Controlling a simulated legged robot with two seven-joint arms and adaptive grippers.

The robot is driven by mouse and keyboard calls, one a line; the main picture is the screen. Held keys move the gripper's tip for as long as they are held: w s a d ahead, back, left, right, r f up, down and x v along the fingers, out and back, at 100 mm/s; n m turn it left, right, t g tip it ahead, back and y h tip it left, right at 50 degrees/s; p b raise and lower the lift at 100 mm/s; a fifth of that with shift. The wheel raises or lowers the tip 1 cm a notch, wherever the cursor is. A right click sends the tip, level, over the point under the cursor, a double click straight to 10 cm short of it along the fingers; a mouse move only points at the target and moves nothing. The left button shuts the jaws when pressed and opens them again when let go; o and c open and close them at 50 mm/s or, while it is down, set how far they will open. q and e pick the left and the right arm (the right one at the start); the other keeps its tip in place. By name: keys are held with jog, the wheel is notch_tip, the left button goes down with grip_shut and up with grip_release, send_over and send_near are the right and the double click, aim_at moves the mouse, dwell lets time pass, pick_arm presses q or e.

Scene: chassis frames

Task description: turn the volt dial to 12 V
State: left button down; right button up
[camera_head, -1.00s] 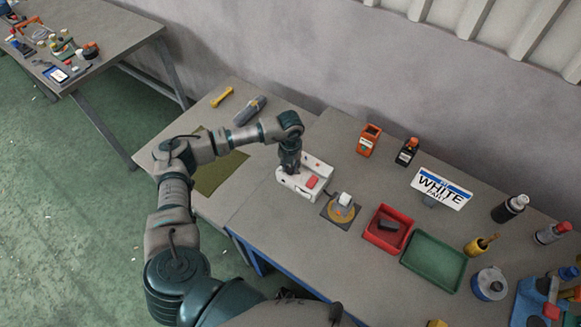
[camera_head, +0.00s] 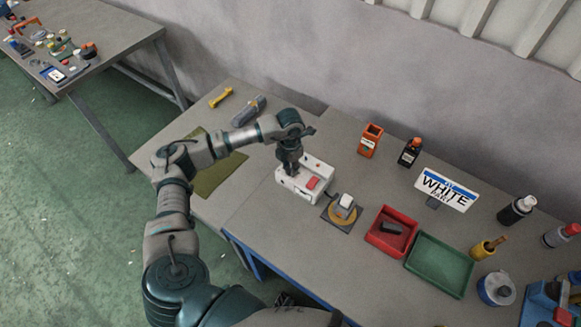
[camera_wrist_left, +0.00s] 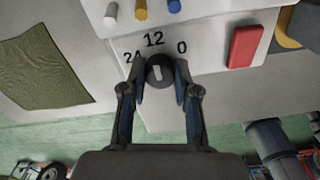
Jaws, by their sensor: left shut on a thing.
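The white power unit box (camera_head: 325,174) stands on the bench in the head view, with a red button (camera_head: 312,183) on top. My left gripper (camera_head: 292,172) reaches down onto its left part and hides the dial there. In the left wrist view, the dial (camera_wrist_left: 159,72) is a round black knob with a pale pointer mark. The left gripper (camera_wrist_left: 160,88) is shut on it, one finger on each side. The numbers 24, 12 and 0 are printed around the knob. The mark leans slightly left of straight up and appears to point about at 12. My right gripper does not show.
A dark square plate with a yellow disc (camera_head: 333,215) stands right of the box, then a red tray (camera_head: 376,240) and a green tray (camera_head: 440,285). White, yellow and blue plugs (camera_wrist_left: 141,10) line the box beyond the numbers. An olive mat (camera_head: 215,178) lies left.

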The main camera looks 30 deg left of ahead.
aim_at(289, 167)
pick_arm(q)
jog(key=shift+a, duration=0.1)
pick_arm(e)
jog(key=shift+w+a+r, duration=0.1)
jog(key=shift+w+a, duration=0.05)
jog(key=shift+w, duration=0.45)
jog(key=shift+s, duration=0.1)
pick_arm(q)
jog(key=c, duration=0.9)
grip_release()
jog(key=shift+o, duration=0.2)
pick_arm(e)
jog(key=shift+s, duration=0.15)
pick_arm(q)
jog(key=shift+r, duration=0.15)
notch_tip(289, 167, up, 12)
jog(key=shift+f, duration=0.2)
